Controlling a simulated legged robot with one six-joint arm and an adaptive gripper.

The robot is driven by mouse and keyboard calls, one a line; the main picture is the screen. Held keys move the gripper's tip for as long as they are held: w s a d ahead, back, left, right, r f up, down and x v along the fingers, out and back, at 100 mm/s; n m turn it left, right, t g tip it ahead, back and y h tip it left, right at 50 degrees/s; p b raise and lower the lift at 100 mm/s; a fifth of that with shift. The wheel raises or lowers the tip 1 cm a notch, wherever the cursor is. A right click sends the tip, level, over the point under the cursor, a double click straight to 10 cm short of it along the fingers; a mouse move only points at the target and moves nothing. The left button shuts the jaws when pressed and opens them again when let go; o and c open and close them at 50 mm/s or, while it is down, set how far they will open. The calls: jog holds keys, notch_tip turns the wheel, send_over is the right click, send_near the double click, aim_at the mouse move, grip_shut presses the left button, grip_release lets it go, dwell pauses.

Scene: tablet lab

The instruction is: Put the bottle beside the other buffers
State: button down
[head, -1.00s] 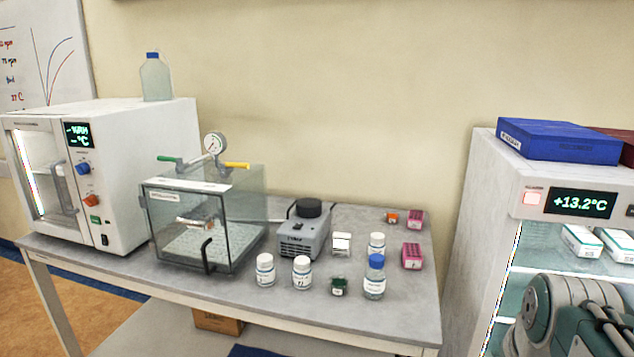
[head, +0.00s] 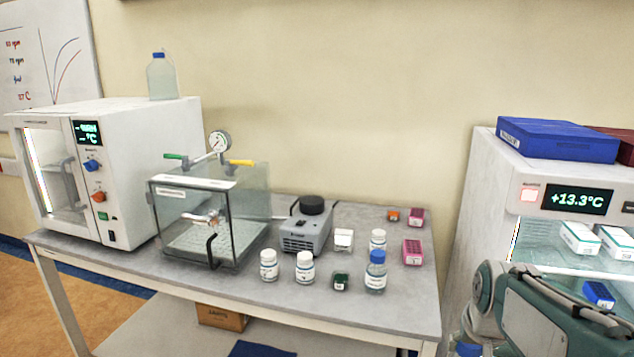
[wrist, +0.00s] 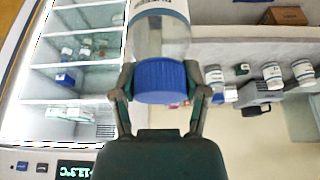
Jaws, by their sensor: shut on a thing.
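My gripper (wrist: 163,92) is shut on a clear bottle (wrist: 160,40) with a blue screw cap, its fingers on either side around the cap. The bottle has a white label, and its far end is cut off at the top of the wrist view. In the head view, a blue cap (head: 468,349) shows at the bottom edge below my arm; the rest is cut off. A similar blue-capped, labelled bottle (head: 375,272) stands upright on the bench (head: 330,310). White-capped bottles (head: 269,265) (head: 305,267) (head: 378,239) stand near it.
The lit fridge (head: 483,200) is at the right, with white boxes (head: 580,238) and a blue item (head: 599,294) inside. Its shelves hold small bottles (wrist: 66,50) in the wrist view. A vacuum chamber (head: 205,225) and stirrer (head: 306,232) occupy the bench. Its front right is clear.

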jog(key=w+a+f+n, duration=0.1)
jog(key=w+a+f, duration=0.2)
jog(key=w+f, duration=0.3)
jog(key=w+a+f+n+y, duration=0.1)
jog(key=w+a+f, duration=0.2)
jog(key=w+f, duration=0.3)
jog(key=w+a+f+n, duration=0.1)
jog(key=w+a+f, duration=0.25)
jog(key=f, duration=0.45)
jog(key=s+f, duration=0.3)
jog(key=f, duration=0.3)
jog(key=shift+s+a+f, duration=0.2)
jog(key=shift+a+f, duration=0.1)
jog(key=shift+f, duration=0.1)
